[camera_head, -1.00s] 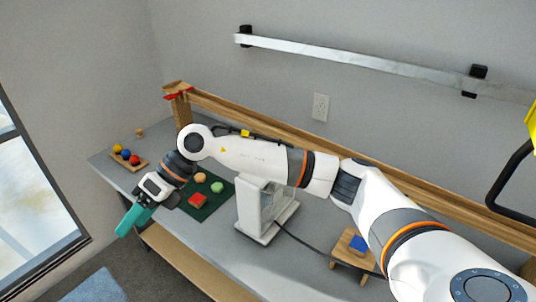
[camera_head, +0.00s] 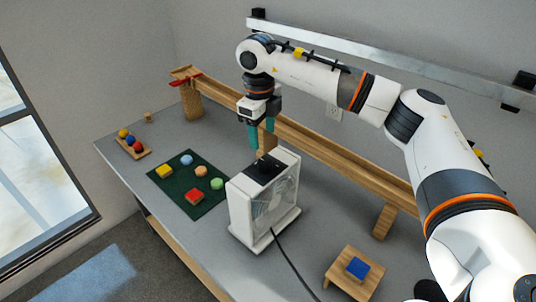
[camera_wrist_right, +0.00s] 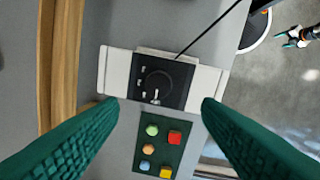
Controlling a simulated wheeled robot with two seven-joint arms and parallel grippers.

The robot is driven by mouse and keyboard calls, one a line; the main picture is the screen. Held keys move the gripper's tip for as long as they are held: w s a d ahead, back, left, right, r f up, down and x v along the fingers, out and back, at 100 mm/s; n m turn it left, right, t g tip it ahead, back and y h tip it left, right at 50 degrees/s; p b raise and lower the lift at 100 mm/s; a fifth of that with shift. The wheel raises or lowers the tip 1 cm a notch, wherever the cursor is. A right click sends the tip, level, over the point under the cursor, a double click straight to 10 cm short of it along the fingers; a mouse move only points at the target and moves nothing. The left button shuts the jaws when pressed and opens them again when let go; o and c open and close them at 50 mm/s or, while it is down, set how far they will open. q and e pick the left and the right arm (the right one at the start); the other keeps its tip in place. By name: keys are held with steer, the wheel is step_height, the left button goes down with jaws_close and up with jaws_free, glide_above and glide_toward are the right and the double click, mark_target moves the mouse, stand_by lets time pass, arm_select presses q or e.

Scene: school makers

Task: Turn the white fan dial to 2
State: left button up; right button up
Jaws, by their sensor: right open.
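The white fan (camera_head: 258,205) stands upright on the grey table. Its black top panel (camera_head: 265,166) faces up, and in the right wrist view the round black dial (camera_wrist_right: 158,85) sits on that panel with a light pointer on its lower side. Marks line the panel's left side, too small to read. My right gripper (camera_head: 261,137) points down just above the fan's top, apart from it. Its two green fingers are spread, empty, on either side below the panel in the wrist view (camera_wrist_right: 160,112).
A green mat (camera_head: 178,191) with several coloured blocks lies left of the fan. A small tray of balls (camera_head: 132,147) is farther left. A wooden rail (camera_head: 320,148) runs behind the fan. A small wooden stand with a blue block (camera_head: 357,268) is at front right. A cable trails from the fan.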

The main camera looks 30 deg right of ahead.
mark_target(265, 161)
step_height(265, 161, down, 4)
steer(key=shift+r+p, duration=0.25)
steer(key=shift+p, duration=0.25)
steer(key=shift+d+f, duration=0.2)
steer(key=shift+f, duration=0.75)
steer(key=f, duration=0.1)
steer(key=f+p, duration=0.1)
steer(key=f, duration=0.1)
steer(key=shift+w+d+f, duration=0.2)
steer(key=shift+d+f, duration=0.05)
steer(key=shift+f, duration=0.25)
arm_select(q)
steer(key=shift+s+a+r, duration=0.1)
steer(key=shift+a+r, duration=0.1)
steer(key=shift+r, duration=0.5)
steer(key=shift+s+a+r, duration=0.1)
steer(key=shift+a+r, duration=0.1)
steer(key=shift+r, duration=0.5)
arm_select(e)
steer(key=shift+f, duration=0.2)
steer(key=shift+c, duration=0.2)
arm_select(q)
steer(key=shift+a, duration=0.1)
arm_select(e)
steer(key=c, duration=1)
